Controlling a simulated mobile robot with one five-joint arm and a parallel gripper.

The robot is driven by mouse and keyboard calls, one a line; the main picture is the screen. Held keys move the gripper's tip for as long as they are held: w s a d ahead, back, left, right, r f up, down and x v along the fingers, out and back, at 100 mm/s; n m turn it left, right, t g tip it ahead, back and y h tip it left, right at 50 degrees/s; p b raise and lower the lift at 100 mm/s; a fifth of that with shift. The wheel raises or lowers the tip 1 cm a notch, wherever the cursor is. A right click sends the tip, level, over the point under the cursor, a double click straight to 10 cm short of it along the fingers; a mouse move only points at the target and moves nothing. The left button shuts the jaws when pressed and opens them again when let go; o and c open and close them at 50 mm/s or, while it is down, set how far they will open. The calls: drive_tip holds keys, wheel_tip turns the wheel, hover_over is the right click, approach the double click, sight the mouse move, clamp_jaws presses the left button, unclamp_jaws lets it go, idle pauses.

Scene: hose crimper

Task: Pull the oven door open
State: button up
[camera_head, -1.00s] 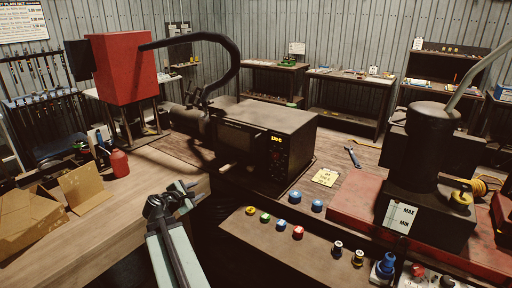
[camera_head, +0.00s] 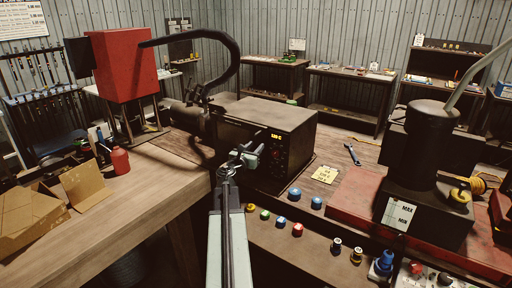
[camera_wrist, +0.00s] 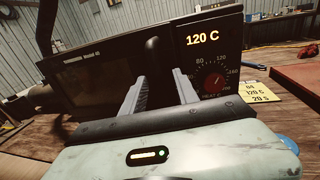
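The oven (camera_head: 285,118) is a dark box with a yellow display in the middle of the bench. In the wrist view its door (camera_wrist: 95,68) has a glass window and looks shut. A dark upright handle (camera_wrist: 152,52) is at the door's right edge, beside the 120 C display and red-pointer dial. My gripper (camera_head: 247,158) is in front of the oven. In the wrist view my gripper (camera_wrist: 160,76) has its two grey fingers apart, with the handle's lower part seen between them, closer to the left finger. I cannot tell whether they touch it.
A control panel with coloured buttons (camera_head: 297,229) runs along the front, right of my arm. A yellow note (camera_head: 324,174) and a wrench (camera_head: 352,154) lie right of the oven. A curved dark hose (camera_head: 236,62) arches at the oven's left. A red box (camera_head: 124,68) stands behind left.

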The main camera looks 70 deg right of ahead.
drive_tip(key=shift+d, duration=0.45)
clamp_jaws()
drive_tip(key=shift+s, duration=0.1)
idle(0.9)
